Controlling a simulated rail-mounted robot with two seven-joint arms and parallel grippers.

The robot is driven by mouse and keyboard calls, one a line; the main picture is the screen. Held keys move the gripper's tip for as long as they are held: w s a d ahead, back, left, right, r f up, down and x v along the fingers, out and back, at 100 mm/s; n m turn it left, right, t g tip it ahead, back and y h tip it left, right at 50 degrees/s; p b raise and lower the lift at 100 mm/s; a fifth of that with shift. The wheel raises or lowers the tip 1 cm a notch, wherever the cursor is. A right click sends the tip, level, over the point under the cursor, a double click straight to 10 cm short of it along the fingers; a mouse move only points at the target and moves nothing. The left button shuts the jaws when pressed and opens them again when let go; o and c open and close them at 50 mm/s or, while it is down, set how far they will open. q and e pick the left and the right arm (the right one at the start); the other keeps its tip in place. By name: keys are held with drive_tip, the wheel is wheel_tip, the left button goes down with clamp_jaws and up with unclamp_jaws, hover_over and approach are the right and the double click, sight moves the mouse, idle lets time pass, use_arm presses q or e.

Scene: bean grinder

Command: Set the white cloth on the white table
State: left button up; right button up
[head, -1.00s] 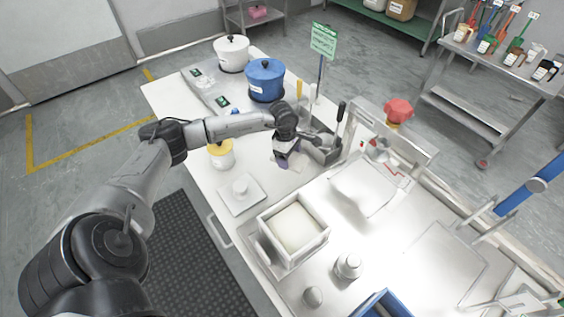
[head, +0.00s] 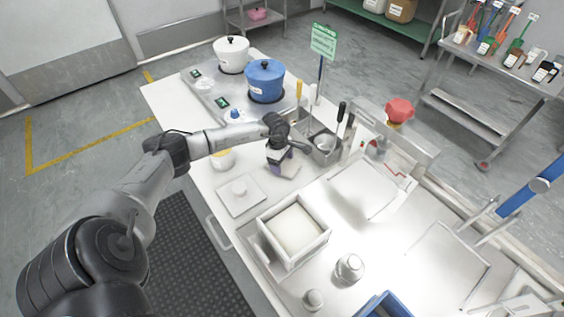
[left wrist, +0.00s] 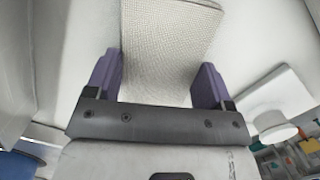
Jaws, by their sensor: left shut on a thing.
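The white cloth (left wrist: 168,45), with a woven texture, lies between the purple-padded fingers of my left gripper (left wrist: 157,82) in the left wrist view. My left gripper is shut on it. In the head view, my left gripper (head: 277,166) points down over the white table (head: 172,108), and a small pale part of the cloth (head: 291,169) shows beside the fingers. The rest is hidden by the gripper. I cannot tell whether the cloth touches the tabletop. My right gripper is not in view.
A white lidded pot (head: 231,56) and a blue pot (head: 266,82) stand at the back. A metal utensil holder (head: 325,152) is just right of my gripper. A small white plate (head: 240,203) and a box of pale contents (head: 293,258) are nearer.

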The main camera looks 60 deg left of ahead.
use_arm(q)
drive_tip(key=shift+f, duration=0.1)
drive_tip(key=o, duration=0.9)
drive_tip(key=shift+r, duration=0.4)
drive_tip(key=shift+s+a+r+p, duration=0.15)
drive_tip(key=shift+a+r+p, duration=0.1)
drive_tip(key=shift+r, duration=1.65)
drive_tip(key=shift+s+a+r+p, duration=0.2)
drive_tip(key=shift+a+r, duration=0.1)
drive_tip(key=shift+r, duration=1.6)
drive_tip(key=shift+s+a+r+p, duration=0.1)
drive_tip(key=shift+a+r+p, duration=0.15)
drive_tip(key=shift+r, duration=1.65)
